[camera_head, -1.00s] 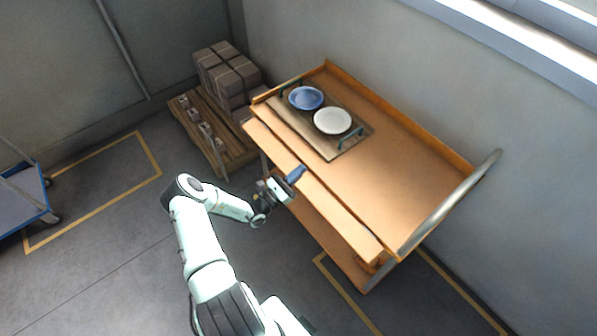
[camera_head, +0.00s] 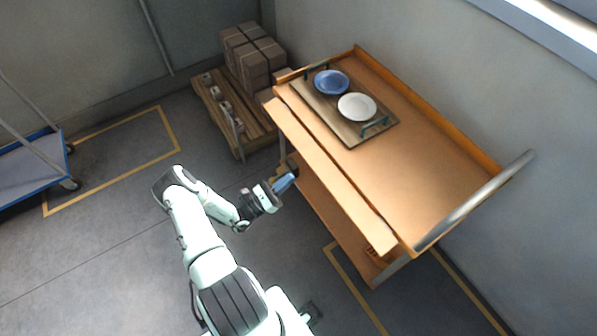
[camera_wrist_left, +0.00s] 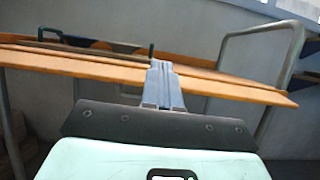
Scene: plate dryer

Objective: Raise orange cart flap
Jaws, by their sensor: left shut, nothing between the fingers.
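The orange cart (camera_head: 440,175) stands by the wall. Its flap (camera_head: 335,180) is a long orange strip along the near side of the top, with a thin seam between them. The flap also shows nearly edge-on in the left wrist view (camera_wrist_left: 80,68). My left gripper (camera_head: 289,177) is shut and empty, just outside the flap's outer edge, left of its middle. In the left wrist view its blue-grey fingers (camera_wrist_left: 162,85) overlap the flap; I cannot tell whether they touch it. My right gripper is not in view.
On the cart top, a wooden tray (camera_head: 352,136) holds a blue plate (camera_head: 331,82) and a white plate (camera_head: 357,107). A curved metal handle (camera_head: 478,198) rises at the right end. A pallet (camera_head: 232,127) with boxes (camera_head: 252,60) stands behind left.

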